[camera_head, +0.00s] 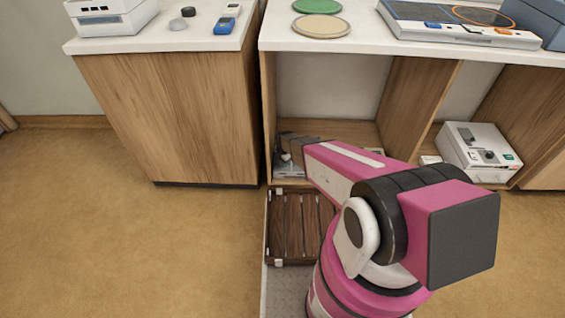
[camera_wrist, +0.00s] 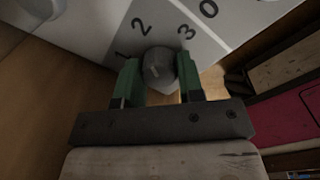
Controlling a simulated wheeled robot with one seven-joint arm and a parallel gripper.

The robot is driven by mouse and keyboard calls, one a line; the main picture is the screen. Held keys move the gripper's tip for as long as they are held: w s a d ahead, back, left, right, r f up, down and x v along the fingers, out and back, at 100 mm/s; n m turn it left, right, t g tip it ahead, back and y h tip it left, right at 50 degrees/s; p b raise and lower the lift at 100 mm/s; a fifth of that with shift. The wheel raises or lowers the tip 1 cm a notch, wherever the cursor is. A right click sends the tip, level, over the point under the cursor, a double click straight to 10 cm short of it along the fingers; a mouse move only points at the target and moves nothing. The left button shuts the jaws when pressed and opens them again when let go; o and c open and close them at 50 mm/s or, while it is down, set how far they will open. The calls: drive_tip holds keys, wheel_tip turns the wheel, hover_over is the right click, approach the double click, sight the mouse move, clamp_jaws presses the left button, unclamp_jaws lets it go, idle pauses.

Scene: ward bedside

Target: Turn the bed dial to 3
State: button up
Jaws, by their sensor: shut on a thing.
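The bed dial (camera_wrist: 158,63) is a grey round knob in the wrist view, on a pale panel (camera_wrist: 95,25) marked with the numerals 1, 2, 3 and 0. My gripper (camera_wrist: 158,74) has its green fingers on either side of the knob and is shut on it. The 2 and the 3 show above the knob, and the 1 is partly hidden by the left finger. I cannot tell which numeral the knob points to. In the head view my gripper (camera_head: 287,157) reaches into the left lower compartment, and my arm hides most of the dial's unit.
A white device with dark knobs (camera_head: 480,152) stands in the right lower compartment. The counter (camera_head: 365,43) above holds green and tan discs (camera_head: 320,26) and a tray. Wooden side panels (camera_head: 268,110) bound the compartment. The floor at the left is clear.

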drive_tip(key=m, duration=1.1)
drive_tip(key=shift+h, duration=0.3)
drive_tip(key=shift+m, duration=0.3)
drive_tip(key=o, duration=0.9)
drive_tip(key=shift+r, duration=0.15)
drive_tip(key=r, duration=1)
drive_tip(key=shift+s+a+r, duration=0.1)
drive_tip(key=shift+s+r, duration=0.15)
